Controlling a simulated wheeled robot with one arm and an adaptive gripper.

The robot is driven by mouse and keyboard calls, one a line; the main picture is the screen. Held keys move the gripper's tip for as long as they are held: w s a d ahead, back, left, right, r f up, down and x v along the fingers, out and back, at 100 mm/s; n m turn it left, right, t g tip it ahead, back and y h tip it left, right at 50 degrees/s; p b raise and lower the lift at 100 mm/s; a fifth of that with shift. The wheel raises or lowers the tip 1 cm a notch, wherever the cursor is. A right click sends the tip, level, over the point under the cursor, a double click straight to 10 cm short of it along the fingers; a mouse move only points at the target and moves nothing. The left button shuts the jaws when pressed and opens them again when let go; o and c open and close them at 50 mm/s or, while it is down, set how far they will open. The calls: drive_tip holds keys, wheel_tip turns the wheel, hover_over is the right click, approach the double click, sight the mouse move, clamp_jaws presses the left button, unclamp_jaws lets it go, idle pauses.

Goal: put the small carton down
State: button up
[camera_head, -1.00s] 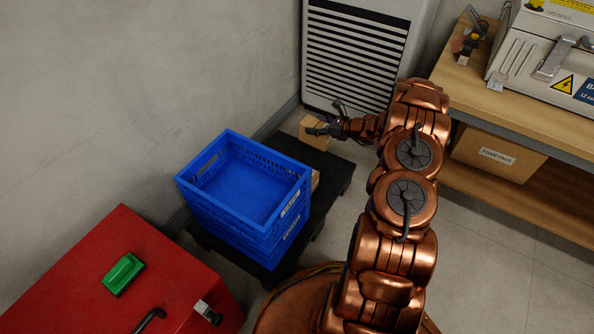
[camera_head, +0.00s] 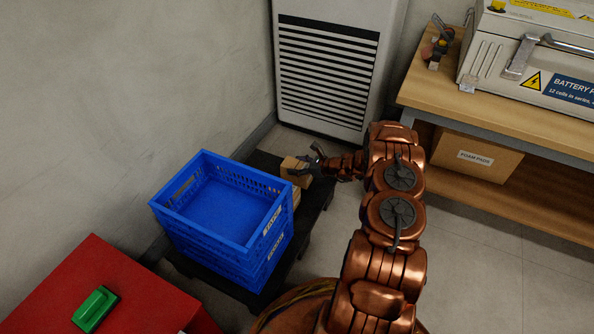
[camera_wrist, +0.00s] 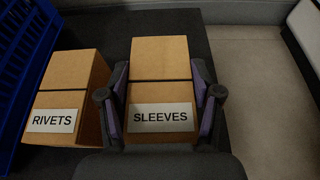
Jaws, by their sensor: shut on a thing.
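My gripper (camera_head: 311,164) is shut on a small brown carton (camera_head: 295,170) above the far end of the black pallet (camera_head: 312,217). In the wrist view the carton (camera_wrist: 160,77) has a white label reading SLEEVES, and my gripper's fingers (camera_wrist: 160,100) press on its left and right sides. A second brown carton labelled RIVETS (camera_wrist: 68,82) stands to its left, with a narrow gap between. Part of a brown carton (camera_head: 297,197) also shows beside the blue crates in the head view. I cannot tell whether the held carton touches the pallet.
Stacked blue crates (camera_head: 266,238) stand on the pallet on the near side of the cartons. A white louvred cabinet (camera_head: 325,75) stands behind. A wooden bench (camera_head: 432,95) with a FOAM PADS box (camera_head: 477,158) is at right. A red cabinet (camera_head: 110,290) is at lower left.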

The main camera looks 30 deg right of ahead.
drive_tip(key=shift+f, duration=0.65)
drive_tip(key=shift+w+f, duration=0.1)
drive_tip(key=shift+f, duration=0.05)
drive_tip(key=o, duration=1.4)
drive_tip(key=shift+s+d+r, duration=0.1)
drive_tip(key=shift+s+r, duration=0.15)
drive_tip(key=shift+r, duration=0.05)
drive_tip(key=shift+p+v, duration=2.1)
drive_tip(key=shift+v, duration=3.65)
drive_tip(key=shift+f, duration=0.1)
